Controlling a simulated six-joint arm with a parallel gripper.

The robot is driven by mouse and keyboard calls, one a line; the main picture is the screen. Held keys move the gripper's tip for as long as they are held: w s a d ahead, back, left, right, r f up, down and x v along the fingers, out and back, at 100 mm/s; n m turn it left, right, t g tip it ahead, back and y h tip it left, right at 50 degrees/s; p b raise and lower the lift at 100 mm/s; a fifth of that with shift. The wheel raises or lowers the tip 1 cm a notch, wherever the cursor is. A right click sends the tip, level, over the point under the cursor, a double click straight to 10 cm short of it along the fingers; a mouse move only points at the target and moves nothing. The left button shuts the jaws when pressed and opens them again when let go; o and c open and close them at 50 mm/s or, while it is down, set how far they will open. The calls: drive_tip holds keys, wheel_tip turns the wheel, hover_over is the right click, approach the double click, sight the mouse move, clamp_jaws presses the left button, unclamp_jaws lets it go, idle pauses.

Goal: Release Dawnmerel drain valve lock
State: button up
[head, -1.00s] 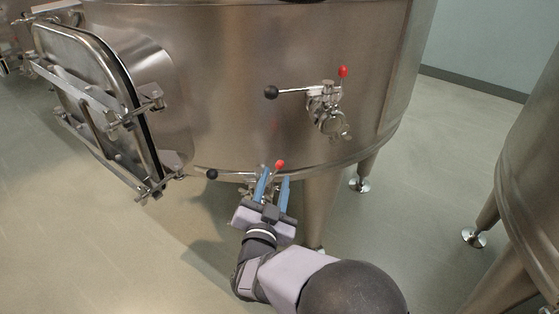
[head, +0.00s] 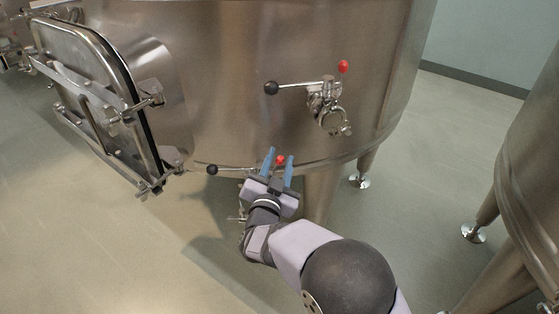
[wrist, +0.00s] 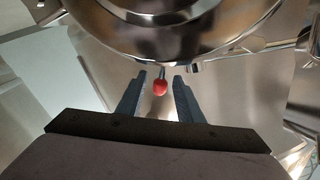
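The lower valve sits under the bottom edge of the steel vat (head: 230,60). Its handle ends in a black ball (head: 212,170) pointing left, and a small red knob (head: 281,160) stands to the right. My gripper (head: 281,155) has two blue fingers, spread apart, one on each side of the red knob. In the wrist view the red knob (wrist: 160,87) hangs between the open fingertips (wrist: 160,76), with a gap on both sides. The valve body is mostly hidden behind my gripper. I see no readable name label.
A second valve (head: 326,110) on the vat wall above has a black-ball handle (head: 271,88) and its own red knob (head: 343,67). A framed manway door (head: 90,100) juts out at left. Another vat (head: 535,170) stands at right. Floor is open at lower left.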

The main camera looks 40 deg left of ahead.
drive_tip(key=shift+w, duration=0.1)
clamp_jaws()
drive_tip(key=shift+m, duration=0.3)
drive_tip(key=shift+w+d+f+m+g+b, duration=0.2)
drive_tip(key=shift+d+f+m+b, duration=0.1)
drive_tip(key=shift+m+b, duration=0.5)
drive_tip(key=shift+w+d+f+m+g+b, duration=0.25)
drive_tip(key=shift+m+b, duration=0.45)
drive_tip(key=shift+m, duration=0.25)
drive_tip(key=shift+w+d+f+m+g+b, duration=0.15)
drive_tip(key=shift+d+f+m+b, duration=0.15)
drive_tip(key=shift+m+b, duration=0.5)
unclamp_jaws()
